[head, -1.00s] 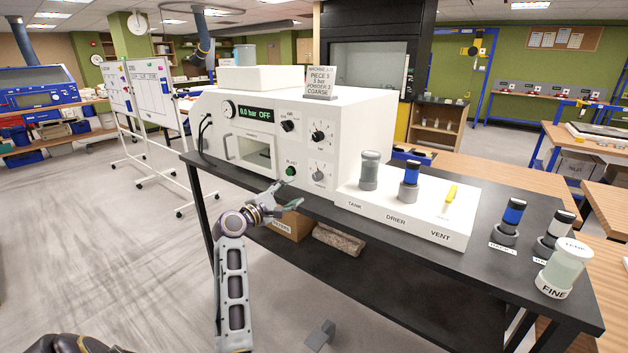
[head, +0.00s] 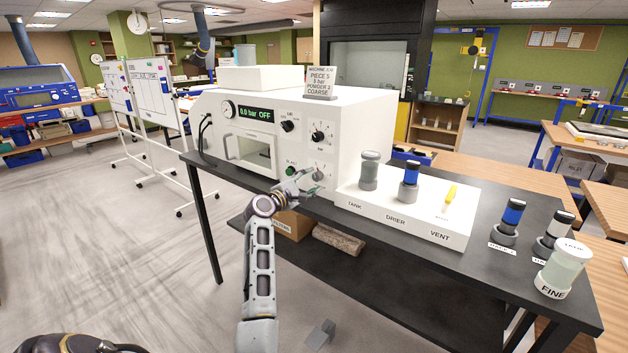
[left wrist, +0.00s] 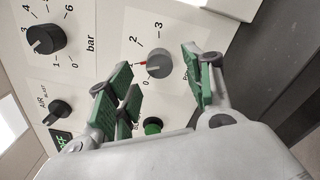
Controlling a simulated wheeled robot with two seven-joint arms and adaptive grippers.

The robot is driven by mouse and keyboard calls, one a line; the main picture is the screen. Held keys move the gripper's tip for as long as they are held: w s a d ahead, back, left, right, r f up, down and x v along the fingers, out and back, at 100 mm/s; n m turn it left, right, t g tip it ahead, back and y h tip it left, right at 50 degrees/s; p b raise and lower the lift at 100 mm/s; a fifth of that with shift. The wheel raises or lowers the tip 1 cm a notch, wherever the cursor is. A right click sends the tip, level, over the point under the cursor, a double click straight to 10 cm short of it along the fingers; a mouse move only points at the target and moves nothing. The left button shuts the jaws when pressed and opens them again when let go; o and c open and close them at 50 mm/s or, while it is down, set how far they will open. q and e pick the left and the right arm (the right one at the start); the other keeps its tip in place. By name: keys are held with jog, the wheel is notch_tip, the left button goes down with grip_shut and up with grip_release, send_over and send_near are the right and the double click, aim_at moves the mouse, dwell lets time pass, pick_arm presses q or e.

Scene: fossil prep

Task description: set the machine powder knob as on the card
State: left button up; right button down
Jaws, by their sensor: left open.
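The white machine (head: 205,115) stands on a black table, with its display reading 0.0 bar OFF. The powder knob (left wrist: 158,63) is grey and round, on the lower right of the machine's front in the head view (head: 318,174). In the left wrist view a red mark lies at its left side, between the 0 and the 2 of its scale. My left gripper (head: 304,190) is open and empty in front of the knob, its green-padded fingers on either side. The card (head: 320,82) on top of the machine reads PIECE 5, 5 bar, POWDER 3, COARSE. My right gripper is not in view.
The bar knob (left wrist: 45,39) and the green blast button (left wrist: 152,126) are close to my fingers. A white tank, drier and vent panel (head: 400,220) stands to the right. A jar marked FINE (head: 563,270) is near the table's right end.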

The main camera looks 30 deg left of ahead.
aim_at(315, 178)
pick_arm(q)
jog(key=shift+w+d, duration=0.15)
jog(key=shift+w, duration=1.45)
jog(key=shift+c, duration=0.4)
